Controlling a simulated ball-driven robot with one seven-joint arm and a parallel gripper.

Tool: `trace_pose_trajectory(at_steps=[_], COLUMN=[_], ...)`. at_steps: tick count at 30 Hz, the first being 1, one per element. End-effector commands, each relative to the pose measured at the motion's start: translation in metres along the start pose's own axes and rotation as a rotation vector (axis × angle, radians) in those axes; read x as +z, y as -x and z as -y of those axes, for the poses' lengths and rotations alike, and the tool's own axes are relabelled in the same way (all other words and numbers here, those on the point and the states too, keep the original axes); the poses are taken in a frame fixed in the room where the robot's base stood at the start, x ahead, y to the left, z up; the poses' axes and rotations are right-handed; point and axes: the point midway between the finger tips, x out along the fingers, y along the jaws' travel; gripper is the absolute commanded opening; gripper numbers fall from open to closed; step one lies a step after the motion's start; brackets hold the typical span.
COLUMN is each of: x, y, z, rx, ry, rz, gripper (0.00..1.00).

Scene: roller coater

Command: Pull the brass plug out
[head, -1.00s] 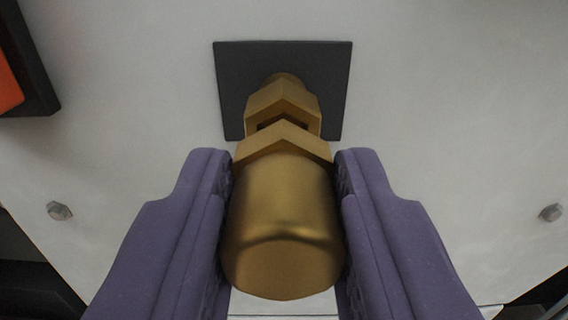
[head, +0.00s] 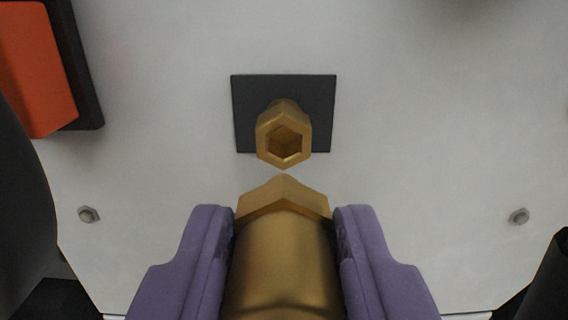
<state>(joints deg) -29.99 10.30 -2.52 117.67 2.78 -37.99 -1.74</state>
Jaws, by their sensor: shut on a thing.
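The brass plug (head: 282,262) is between the purple fingers of my gripper (head: 284,250), which is shut on its round body. Its hex collar points up toward the panel, and its lower end is cut off by the picture's bottom edge. The brass socket (head: 284,136) stands out from a dark square plate (head: 322,90). Its hexagonal opening shows empty, facing me. A small gap separates the plug's collar from the socket in the picture.
The pale panel (head: 420,130) fills most of the view. An orange block in a dark frame (head: 36,70) is at the upper left. Bolts sit at left (head: 88,214) and right (head: 518,216). Dark shapes stand at both lower sides. The panel beside the socket is clear.

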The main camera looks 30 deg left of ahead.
Motion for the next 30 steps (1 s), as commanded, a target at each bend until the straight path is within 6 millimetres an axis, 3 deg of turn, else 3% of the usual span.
trace_pose_trajectory(at_steps=[15, 30], x=[0.0, 0.001], y=[0.005, 0.033], z=[0.0, 0.0], rx=[0.0, 0.0], ry=[0.0, 0.0], rz=[-0.001, -0.001], gripper=[0.0, 0.0])
